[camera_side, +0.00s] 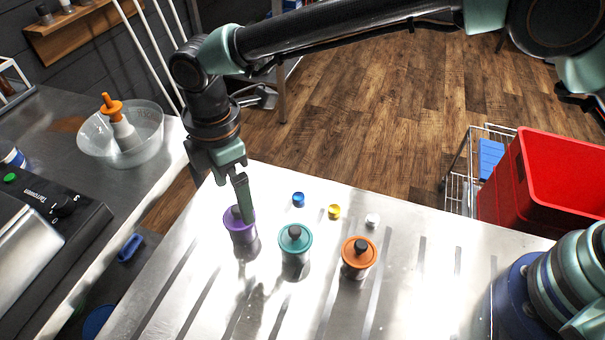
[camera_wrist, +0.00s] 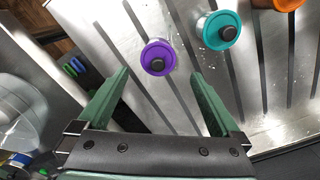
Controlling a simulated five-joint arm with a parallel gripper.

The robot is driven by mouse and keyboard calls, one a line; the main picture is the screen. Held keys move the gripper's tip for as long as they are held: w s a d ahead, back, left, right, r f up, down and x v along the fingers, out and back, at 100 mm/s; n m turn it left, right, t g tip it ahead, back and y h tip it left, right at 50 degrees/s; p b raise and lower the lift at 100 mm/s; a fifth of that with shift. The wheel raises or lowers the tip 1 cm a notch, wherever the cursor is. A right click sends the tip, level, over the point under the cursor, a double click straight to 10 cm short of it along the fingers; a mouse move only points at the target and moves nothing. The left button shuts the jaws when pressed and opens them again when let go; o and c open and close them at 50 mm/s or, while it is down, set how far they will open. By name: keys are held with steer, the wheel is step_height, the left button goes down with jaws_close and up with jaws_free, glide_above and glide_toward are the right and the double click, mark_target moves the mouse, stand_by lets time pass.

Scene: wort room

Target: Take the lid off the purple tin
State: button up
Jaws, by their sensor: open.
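The purple tin (camera_side: 243,232) stands upright on the metal table, leftmost of three tins.
A teal-lidded tin (camera_side: 295,243) and an orange-lidded tin (camera_side: 358,258) stand to the right. Blue (camera_side: 298,199), yellow (camera_side: 334,211) and white (camera_side: 372,220) small pieces lie behind them. A red crate (camera_side: 545,185) is at the right. The table's front left is clear.

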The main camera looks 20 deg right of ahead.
mark_target(235, 209)
step_height(235, 209, down, 5)
steer(key=shift+w+a+f, duration=0.1)
steer(key=shift+w, duration=0.05)
steer(key=c, duration=1.3)
